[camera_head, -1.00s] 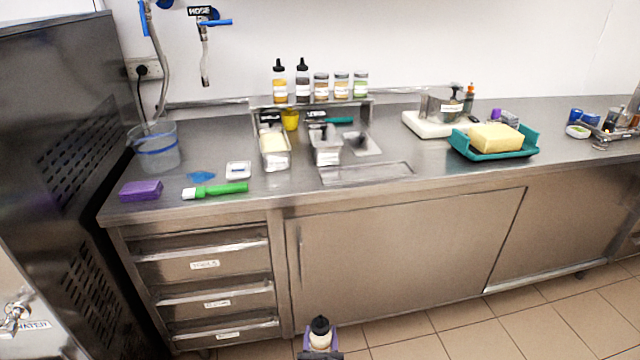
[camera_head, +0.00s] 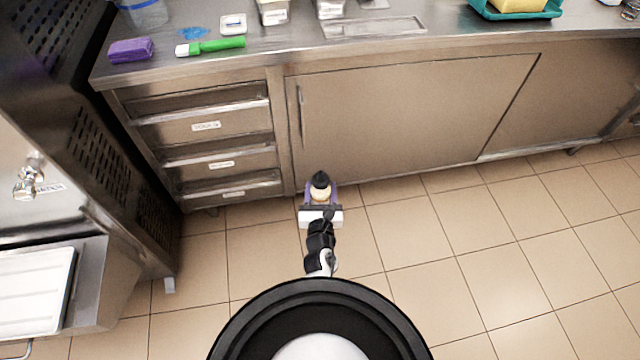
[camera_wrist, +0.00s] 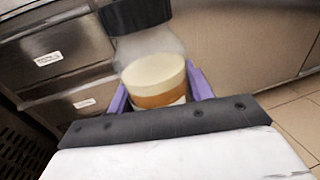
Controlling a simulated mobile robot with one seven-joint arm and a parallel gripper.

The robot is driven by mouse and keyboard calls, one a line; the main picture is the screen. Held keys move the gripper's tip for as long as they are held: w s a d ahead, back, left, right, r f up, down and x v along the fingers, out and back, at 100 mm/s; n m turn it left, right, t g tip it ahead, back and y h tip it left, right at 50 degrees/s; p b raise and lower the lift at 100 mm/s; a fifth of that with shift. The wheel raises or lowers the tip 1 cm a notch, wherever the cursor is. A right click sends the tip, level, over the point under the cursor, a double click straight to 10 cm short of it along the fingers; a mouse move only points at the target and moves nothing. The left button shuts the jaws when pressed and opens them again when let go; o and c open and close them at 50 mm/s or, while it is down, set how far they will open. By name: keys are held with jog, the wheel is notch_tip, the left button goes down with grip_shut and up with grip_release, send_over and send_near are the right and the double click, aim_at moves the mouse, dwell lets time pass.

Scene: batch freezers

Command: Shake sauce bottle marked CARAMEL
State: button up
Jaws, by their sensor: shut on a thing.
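My gripper (camera_head: 320,198) is shut on a sauce bottle (camera_head: 320,187), its purple fingers on either side of the bottle. The bottle has a black cap and is held in front of the steel cabinet, away from the counter. In the wrist view the bottle (camera_wrist: 155,78) shows a clear upper part, a pale cream band and a brown-orange band below it. No lettering is readable on it, so I cannot tell whether it says CARAMEL. Its lower end is hidden behind my gripper (camera_wrist: 158,95).
The steel counter (camera_head: 400,50) holds a purple sponge (camera_head: 131,50), a green-handled brush (camera_head: 212,47) and a teal tray (camera_head: 515,13) along its edge. Drawers (camera_head: 205,140) and a cabinet door (camera_head: 400,120) stand close behind the bottle. Tiled floor (camera_head: 480,260) is clear to the right.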

aim_at(320, 202)
jog(key=shift+s+a+r, duration=0.1)
jog(key=shift+r, duration=0.35)
jog(key=shift+s+a+r, duration=0.1)
jog(key=shift+r, duration=0.35)
jog(key=shift+d+f, duration=0.15)
jog(key=shift+f, duration=0.15)
notch_tip(320, 202, down, 6)
jog(key=shift+s+r, duration=0.1)
jog(key=shift+s, duration=0.05)
jog(key=r, duration=0.4)
jog(key=shift+a+r, duration=0.25)
jog(key=shift+r, duration=0.9)
jog(key=shift+d+f, duration=0.15)
jog(key=shift+d, duration=0.05)
notch_tip(320, 202, down, 6)
jog(key=shift+d+f, duration=0.1)
jog(key=shift+d, duration=0.05)
jog(key=r, duration=0.5)
jog(key=shift+a, duration=0.4)
jog(key=shift+d+r, duration=0.1)
jog(key=shift+r, duration=0.6)
jog(key=shift+d, duration=0.1)
jog(key=f, duration=0.5)
jog(key=shift+d+f, duration=0.25)
jog(key=shift+f, duration=0.4)
jog(key=shift+a, duration=0.15)
